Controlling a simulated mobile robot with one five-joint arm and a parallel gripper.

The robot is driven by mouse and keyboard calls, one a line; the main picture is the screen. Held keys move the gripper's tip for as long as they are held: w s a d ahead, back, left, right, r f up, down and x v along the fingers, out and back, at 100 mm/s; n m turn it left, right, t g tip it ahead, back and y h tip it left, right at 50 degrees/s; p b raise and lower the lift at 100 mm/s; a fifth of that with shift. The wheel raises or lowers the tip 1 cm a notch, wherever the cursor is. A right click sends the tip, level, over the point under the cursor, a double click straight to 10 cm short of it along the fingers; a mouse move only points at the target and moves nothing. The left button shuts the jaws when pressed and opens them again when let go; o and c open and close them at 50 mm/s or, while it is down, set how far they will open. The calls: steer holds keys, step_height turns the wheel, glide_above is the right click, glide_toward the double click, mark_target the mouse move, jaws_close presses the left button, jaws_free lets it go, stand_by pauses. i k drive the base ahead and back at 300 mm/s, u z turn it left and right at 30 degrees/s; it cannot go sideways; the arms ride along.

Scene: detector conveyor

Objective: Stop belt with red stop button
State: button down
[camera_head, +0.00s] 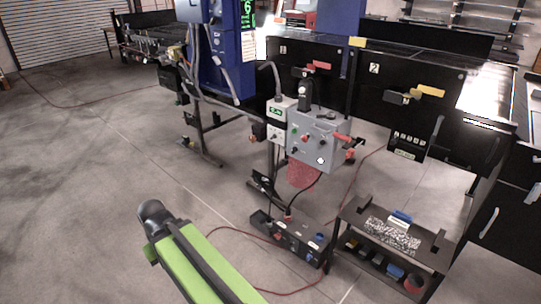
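A grey control box (315,158) is mounted below the conveyor in the middle of the view. Its face carries several small knobs and buttons, among them a green one (294,131) and a small red one (305,138). A red handle-like part (343,137) sticks out at its upper right. The labels are too small to read, so I cannot tell for sure which red part is the stop button. My green arm link with a black rounded end shows at the bottom left, apart from the box. My gripper's fingers do not show.
The black conveyor (420,67) runs along the back. A low black unit (290,240) with cables stands on the floor before the box. A black rack (385,220) stands at right. A red cable (345,195) crosses the floor. The grey floor (75,170) at left is mostly clear.

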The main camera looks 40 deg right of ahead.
mark_target(304, 139)
steer(key=i, duration=1.4)
steer(key=z, duration=5.05)
steer(key=i, duration=0.95)
steer(key=u, duration=5.75)
